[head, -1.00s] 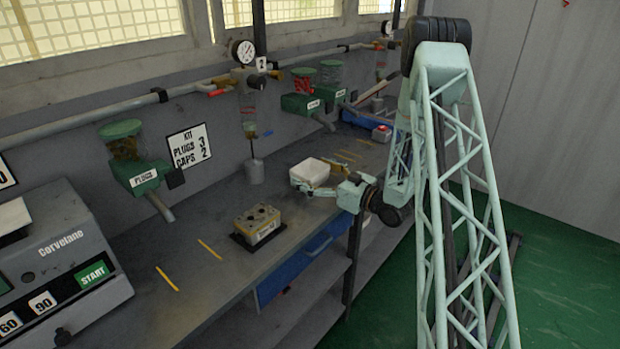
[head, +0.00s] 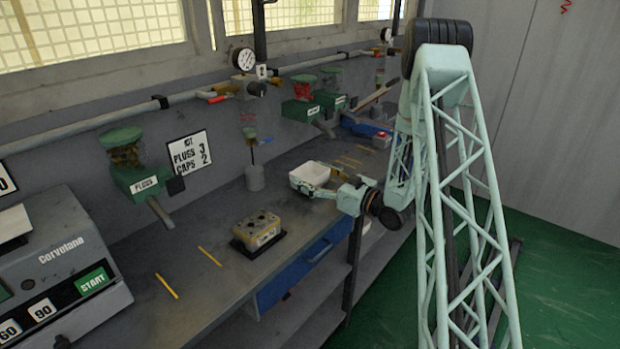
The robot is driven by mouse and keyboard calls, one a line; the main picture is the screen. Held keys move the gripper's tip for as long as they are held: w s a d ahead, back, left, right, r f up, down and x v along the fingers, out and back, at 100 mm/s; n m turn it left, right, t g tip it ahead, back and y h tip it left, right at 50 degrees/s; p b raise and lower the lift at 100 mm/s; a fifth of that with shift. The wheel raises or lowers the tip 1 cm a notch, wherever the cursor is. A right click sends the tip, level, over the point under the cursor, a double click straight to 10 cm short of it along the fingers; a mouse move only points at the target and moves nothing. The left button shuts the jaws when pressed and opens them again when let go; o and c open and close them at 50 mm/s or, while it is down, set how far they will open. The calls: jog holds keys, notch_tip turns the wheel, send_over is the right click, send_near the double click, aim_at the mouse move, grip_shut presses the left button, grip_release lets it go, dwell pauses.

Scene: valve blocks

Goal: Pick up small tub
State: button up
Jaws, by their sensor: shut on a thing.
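The small tub (head: 312,173) is a white, open-topped container over the right part of the workbench, in the head view. My gripper (head: 312,188) reaches in from the right and is shut on the tub at its near side. The far finger and the tub's underside are hidden, so I cannot tell whether the tub touches the bench.
A yellowish valve block (head: 258,230) sits on a black base on the bench (head: 150,250), left of the tub. A grey cylinder (head: 254,178) stands behind. Green dispensers (head: 140,180) line the wall. A grey machine (head: 60,265) with a START button stands at left. Yellow strips mark the bench.

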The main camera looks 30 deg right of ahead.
jog(key=shift+r, duration=0.95)
jog(key=shift+s+d+r+p, duration=0.15)
jog(key=shift+s+r+p, duration=0.05)
jog(key=shift+p, duration=0.1)
jog(key=v, duration=0.4)
jog(key=r+p+v, duration=0.1)
jog(key=v, duration=0.9)
jog(key=shift+w+d+r, duration=0.1)
jog(key=shift+d+r, duration=0.05)
jog(key=shift+d, duration=0.05)
jog(key=shift+p+v, duration=0.35)
jog(key=shift+v, duration=0.4)
jog(key=shift+a, duration=0.1)
